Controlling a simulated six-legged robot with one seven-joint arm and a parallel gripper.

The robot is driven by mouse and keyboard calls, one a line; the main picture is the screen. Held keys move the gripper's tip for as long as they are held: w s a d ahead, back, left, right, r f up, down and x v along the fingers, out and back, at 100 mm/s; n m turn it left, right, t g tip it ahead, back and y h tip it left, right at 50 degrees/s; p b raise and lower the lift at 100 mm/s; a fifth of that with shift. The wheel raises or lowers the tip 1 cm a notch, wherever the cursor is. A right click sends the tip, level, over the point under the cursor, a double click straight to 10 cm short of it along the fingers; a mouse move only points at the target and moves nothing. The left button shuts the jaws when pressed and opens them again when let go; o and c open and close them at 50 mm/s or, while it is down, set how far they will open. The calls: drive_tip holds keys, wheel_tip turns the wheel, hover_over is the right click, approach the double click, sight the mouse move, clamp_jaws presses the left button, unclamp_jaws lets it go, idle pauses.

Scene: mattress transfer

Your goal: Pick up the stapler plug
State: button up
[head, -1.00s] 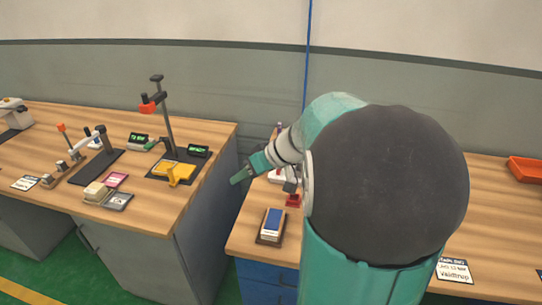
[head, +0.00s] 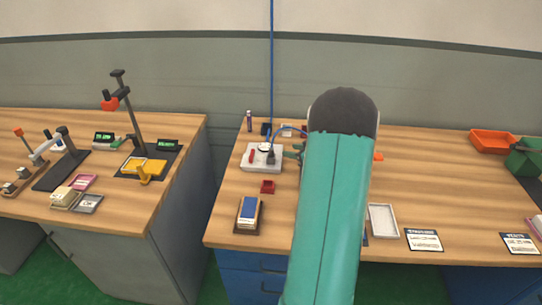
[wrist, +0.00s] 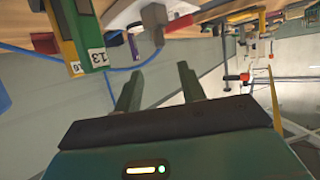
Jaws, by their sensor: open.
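A dark grey plug (head: 271,157), which looks like the stapler plug, stands on a white socket strip (head: 255,167) on the right bench. A blue cable runs from it to the right. In the wrist view a grey plug (wrist: 154,16) shows at the top, on a white block (wrist: 126,12). My gripper (wrist: 159,85) is open, with nothing between its two green fingers. The plug lies beyond the fingertips, apart from them. In the head view my arm hides most of the gripper; only a small green part shows right of the strip.
A red switch (head: 252,156) sits on the strip. A white tray (head: 382,220) lies right of my arm. A gap separates the left bench (head: 120,212) from the right bench.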

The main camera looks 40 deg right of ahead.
sight(271, 148)
drive_tip(key=x, duration=1.1)
drive_tip(key=shift+w+a+f, duration=0.15)
drive_tip(key=shift+w+f, duration=0.05)
drive_tip(key=shift+w, duration=0.15)
clamp_jaws()
